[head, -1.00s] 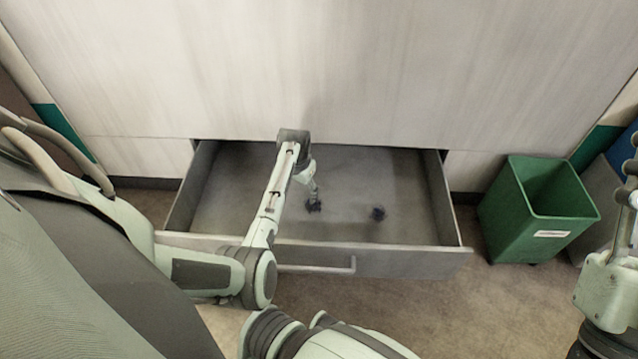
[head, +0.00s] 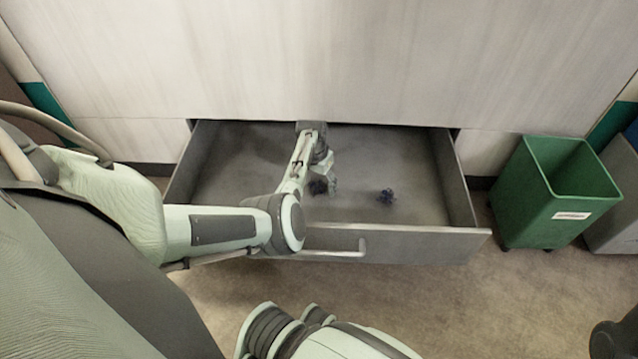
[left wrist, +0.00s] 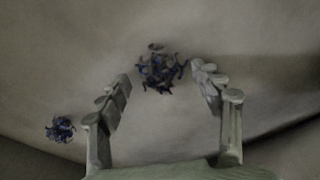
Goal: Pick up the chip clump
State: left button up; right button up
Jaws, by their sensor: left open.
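Two small, dark blue-grey chip clumps lie on the floor of the open grey drawer (head: 232,190). The nearer clump (head: 318,187) is right beside my left gripper (head: 331,184) in the head view, partly crowded by it. The other clump (head: 386,196) lies to the right. In the left wrist view, my left gripper (left wrist: 164,90) is open and empty. One clump (left wrist: 160,72) shows just beyond and between its fingertips, and the other clump (left wrist: 60,129) lies outside the left finger. Whether the fingers touch a clump is unclear. My right gripper is out of view.
The drawer's front panel with its handle (head: 335,252) stands between my body and the clumps. A green bin (head: 548,208) stands on the floor to the right of the drawer.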

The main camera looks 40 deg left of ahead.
pick_arm(q)
jog(key=c, duration=1.2)
jog(key=shift+o, duration=0.2)
jog(key=shift+r, duration=0.2)
